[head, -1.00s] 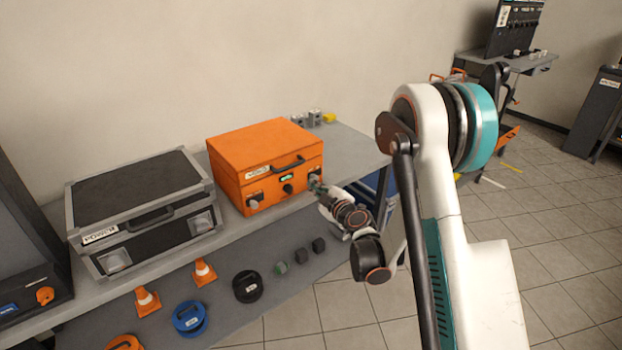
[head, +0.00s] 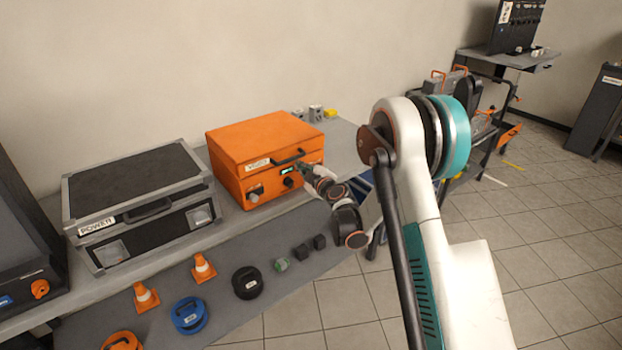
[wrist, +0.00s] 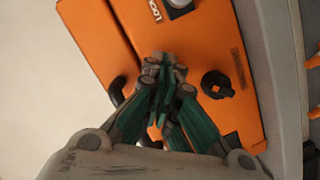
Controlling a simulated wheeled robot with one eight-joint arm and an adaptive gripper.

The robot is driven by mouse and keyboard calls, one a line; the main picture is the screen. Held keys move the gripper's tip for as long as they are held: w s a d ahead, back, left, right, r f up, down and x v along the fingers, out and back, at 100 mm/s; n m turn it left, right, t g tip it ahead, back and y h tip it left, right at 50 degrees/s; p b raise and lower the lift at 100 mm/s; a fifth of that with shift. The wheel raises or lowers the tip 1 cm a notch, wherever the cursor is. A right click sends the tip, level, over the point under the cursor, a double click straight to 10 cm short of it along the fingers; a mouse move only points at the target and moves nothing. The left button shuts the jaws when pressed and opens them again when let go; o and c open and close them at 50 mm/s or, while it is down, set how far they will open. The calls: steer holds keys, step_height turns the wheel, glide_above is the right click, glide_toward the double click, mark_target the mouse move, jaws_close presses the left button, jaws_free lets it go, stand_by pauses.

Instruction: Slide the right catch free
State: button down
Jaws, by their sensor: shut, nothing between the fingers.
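The orange case (head: 240,150) stands closed on the bench in the head view. Its left catch (head: 254,192) shows as a grey piece on the front face. The right catch cannot be made out; my gripper and wrist cover that part of the front. My gripper (head: 303,169) is at the right half of the front, near the right end of the black handle (head: 287,159). In the wrist view my gripper (wrist: 161,68) has its fingers together with nothing between them, in front of the orange face. I cannot tell whether it touches the case.
A grey-edged black case (head: 140,190) stands to the left. Two orange cones (head: 203,269), round weights and small blocks lie on the grey mat in front. Floor is free at right.

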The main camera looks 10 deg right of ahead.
steer(key=d+f, duration=0.1)
steer(key=w+d+f+b, duration=0.1)
steer(key=d, duration=0.1)
steer(key=shift+w+f, duration=0.15)
steer(key=shift+f, duration=0.1)
steer(key=d, duration=0.1)
steer(key=w+d, duration=0.1)
steer(key=d, duration=0.1)
steer(key=shift+w+d, duration=0.1)
steer(key=shift+w, duration=0.2)
steer(key=shift+r, duration=0.1)
